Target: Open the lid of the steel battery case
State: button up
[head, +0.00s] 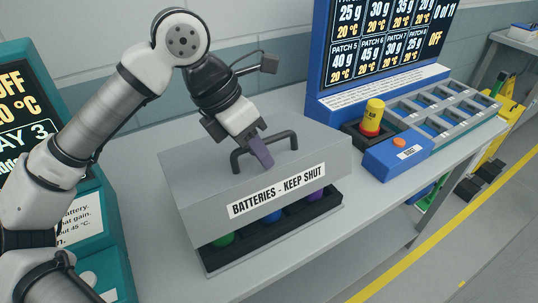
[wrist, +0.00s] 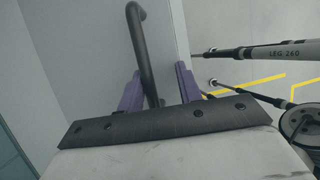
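The steel battery case (head: 210,265) stands on the grey bench, its grey lid (head: 320,150) carrying a "BATTERIES - KEEP SHUT" label. The lid's front edge is above the base, leaving a gap. Through it show a green battery (head: 224,240), a blue one (head: 273,216) and a purple one (head: 316,195) in a black tray. My gripper (head: 262,152) is at the dark bar handle (head: 290,134) on top of the lid. In the wrist view the purple fingers (wrist: 160,80) are apart, with the handle bar (wrist: 142,50) between them, nearer the left finger.
Right of the case are a blue box with an orange button (head: 399,143), a yellow and red cylinder (head: 372,117) and a grey slotted rack (head: 440,108). A blue display board (head: 385,50) stands behind. A teal panel (head: 100,220) is at left.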

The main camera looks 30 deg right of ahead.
jog(key=shift+s+f, duration=0.2)
jog(key=shift+f, duration=0.1)
